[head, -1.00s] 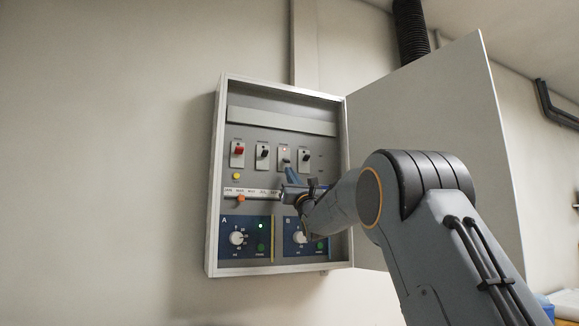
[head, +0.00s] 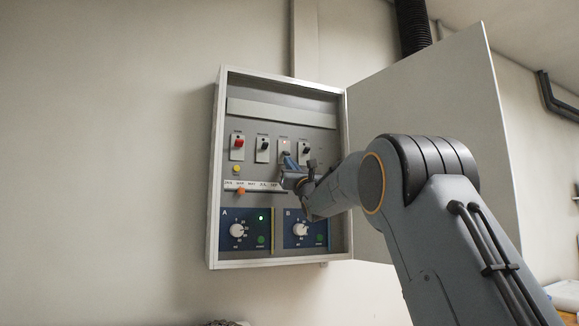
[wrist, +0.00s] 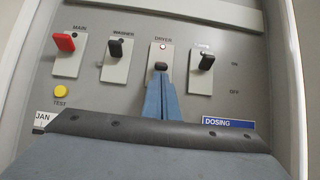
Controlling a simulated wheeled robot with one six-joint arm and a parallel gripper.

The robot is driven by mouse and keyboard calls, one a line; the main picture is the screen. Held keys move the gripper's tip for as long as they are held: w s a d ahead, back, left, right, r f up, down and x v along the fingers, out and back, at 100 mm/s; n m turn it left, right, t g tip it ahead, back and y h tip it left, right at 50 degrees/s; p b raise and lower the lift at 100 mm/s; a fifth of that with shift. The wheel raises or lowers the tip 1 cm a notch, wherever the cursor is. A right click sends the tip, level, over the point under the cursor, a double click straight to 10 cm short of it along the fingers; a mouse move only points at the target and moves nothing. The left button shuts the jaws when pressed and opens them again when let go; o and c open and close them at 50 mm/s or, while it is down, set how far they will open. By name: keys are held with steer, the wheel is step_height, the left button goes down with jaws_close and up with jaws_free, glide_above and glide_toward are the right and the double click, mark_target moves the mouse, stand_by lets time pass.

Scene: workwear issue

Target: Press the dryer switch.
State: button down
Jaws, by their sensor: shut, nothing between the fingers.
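The dryer switch (wrist: 160,66) is a dark lever on a pale plate under the label DRYER, third in a row of switches. The lamp above it looks lit reddish-white in the wrist view. In the head view its plate (head: 285,146) is partly covered by my gripper (head: 289,160). My gripper is shut and empty; its blue fingertips (wrist: 161,82) are right at the lever from below and hide its lower part. Whether they touch it, I cannot tell. The lever tip shows lower than its neighbours' tips, but its exact position is unclear.
The red main switch (wrist: 64,42) and black washer switch (wrist: 115,48) are to the left; another black switch (wrist: 206,61) is close on the right. A yellow test button (wrist: 60,91) sits lower left. The cabinet door (head: 430,130) stands open on the right.

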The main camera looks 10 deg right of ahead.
steer(key=shift+s+r+g, duration=0.15)
steer(key=shift+s+g, duration=0.05)
steer(key=shift+g, duration=0.8)
